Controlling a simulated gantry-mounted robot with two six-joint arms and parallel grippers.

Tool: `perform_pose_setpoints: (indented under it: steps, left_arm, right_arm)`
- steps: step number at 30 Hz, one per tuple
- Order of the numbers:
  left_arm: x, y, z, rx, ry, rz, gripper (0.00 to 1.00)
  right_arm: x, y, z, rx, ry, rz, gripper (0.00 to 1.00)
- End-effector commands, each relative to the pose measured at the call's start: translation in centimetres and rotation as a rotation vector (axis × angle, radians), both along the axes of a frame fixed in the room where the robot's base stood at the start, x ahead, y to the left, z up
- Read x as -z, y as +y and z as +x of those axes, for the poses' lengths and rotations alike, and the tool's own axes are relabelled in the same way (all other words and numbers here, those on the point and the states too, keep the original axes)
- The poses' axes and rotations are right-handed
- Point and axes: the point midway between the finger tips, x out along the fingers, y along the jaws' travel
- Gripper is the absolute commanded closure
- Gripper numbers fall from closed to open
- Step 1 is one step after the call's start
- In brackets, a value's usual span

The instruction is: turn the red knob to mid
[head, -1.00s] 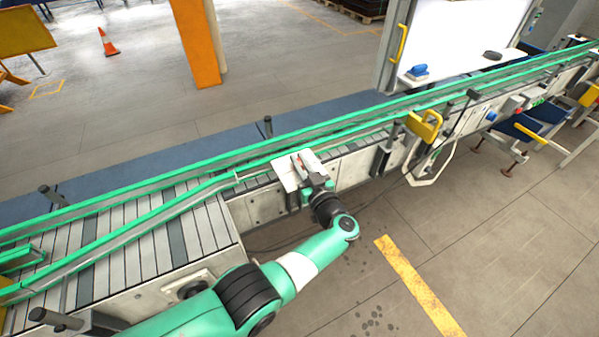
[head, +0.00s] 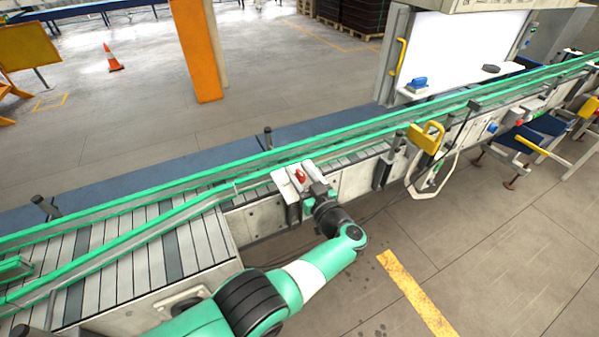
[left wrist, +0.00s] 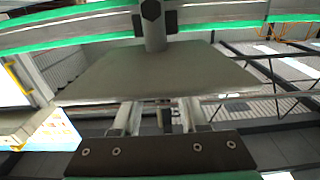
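The red knob (head: 300,176) sits on a pale plate (head: 285,182) at the near side of the conveyor, in the middle of the head view. Its exact setting is too small to read. My left gripper (head: 316,184) is just right of the knob, near the plate's right edge. In the left wrist view, the fingers of my left gripper (left wrist: 161,115) stand apart below a grey plate (left wrist: 160,72), with nothing clearly held. I cannot tell whether a finger touches the knob. The knob is not recognizable in that view. My right gripper is out of view.
The conveyor's green rail (head: 330,138) runs behind the plate. A yellow bracket (head: 427,137) and a cable loop stand to the right along the conveyor. Open floor with a yellow stripe (head: 415,292) lies in front. An orange pillar (head: 196,50) stands beyond.

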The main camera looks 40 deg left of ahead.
Motion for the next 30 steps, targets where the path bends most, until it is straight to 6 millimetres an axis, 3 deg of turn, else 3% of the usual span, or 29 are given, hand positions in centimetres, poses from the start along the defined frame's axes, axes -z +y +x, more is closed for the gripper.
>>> perform_pose_setpoints:
  steps: [10, 18, 24, 30]
  left_arm:
    - [-0.3, -0.7, -0.1, 0.003, -0.001, 0.002, 0.57]
    - [-0.5, -6.0, -2.1, 0.007, 0.001, 0.003, 0.57]
    - [-0.1, -9.7, -3.5, 0.003, 0.0, 0.001, 0.57]
    - [0.0, -11.0, -4.1, 0.001, 0.0, 0.001, 0.57]
  right_arm:
    - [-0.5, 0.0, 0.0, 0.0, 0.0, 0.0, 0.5]
    - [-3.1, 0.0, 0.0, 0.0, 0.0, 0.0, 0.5]
    - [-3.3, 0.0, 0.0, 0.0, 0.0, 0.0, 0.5]
    - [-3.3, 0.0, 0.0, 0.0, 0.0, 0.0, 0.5]
